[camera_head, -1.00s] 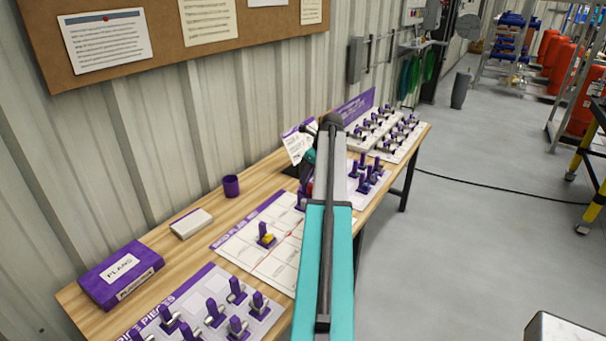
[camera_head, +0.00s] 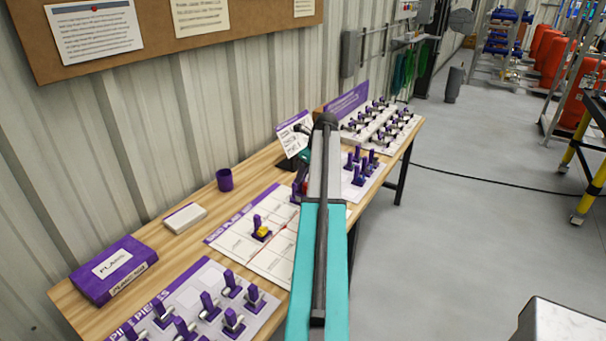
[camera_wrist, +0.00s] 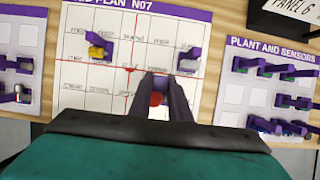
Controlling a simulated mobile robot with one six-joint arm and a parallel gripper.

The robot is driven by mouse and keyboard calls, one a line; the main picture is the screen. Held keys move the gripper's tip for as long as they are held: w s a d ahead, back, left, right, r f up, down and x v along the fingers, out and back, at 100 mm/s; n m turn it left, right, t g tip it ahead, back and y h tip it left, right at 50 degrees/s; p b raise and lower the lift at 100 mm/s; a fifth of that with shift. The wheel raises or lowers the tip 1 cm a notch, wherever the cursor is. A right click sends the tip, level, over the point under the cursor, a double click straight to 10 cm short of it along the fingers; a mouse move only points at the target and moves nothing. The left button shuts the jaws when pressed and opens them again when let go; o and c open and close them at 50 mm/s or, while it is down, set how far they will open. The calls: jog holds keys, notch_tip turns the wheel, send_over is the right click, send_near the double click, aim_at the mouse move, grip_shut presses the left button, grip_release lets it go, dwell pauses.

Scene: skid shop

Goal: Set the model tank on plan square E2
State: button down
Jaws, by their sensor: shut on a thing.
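My gripper (camera_wrist: 164,92) is shut on a small purple-handled piece with a red body (camera_wrist: 157,99), which appears to be the model tank. It hangs over the middle of the white plan sheet (camera_wrist: 75,100), near its red lines; whether it touches the sheet I cannot tell. The sheet also shows in the head view (camera_head: 232,245). Its square labels are too small to read, so E2 cannot be picked out. A purple piece with a yellow body (camera_wrist: 97,51) stands on the sheet's upper left, and a purple and grey piece (camera_wrist: 188,60) on its right.
A board of purple-handled pieces (camera_head: 180,285) lies nearest, and the plant and sensors board (camera_wrist: 262,93) lies right of the plan in the wrist view. A purple box (camera_head: 115,268), a white block (camera_head: 184,217) and a purple cup (camera_head: 224,180) line the wall side.

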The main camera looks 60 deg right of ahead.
aim_at(302, 192)
jog(key=shift+f, duration=1.1)
jog(key=shift+p, duration=0.5)
jog(key=shift+f, duration=0.1)
dwell(0.5)
jog(key=shift+f+b, duration=0.7)
jog(key=shift+f, duration=1.7)
jog(key=shift+f, duration=0.45)
jog(key=shift+f+b, duration=0.35)
jog(key=shift+f, duration=1.2)
jog(key=shift+f, duration=0.75)
dwell(0.6)
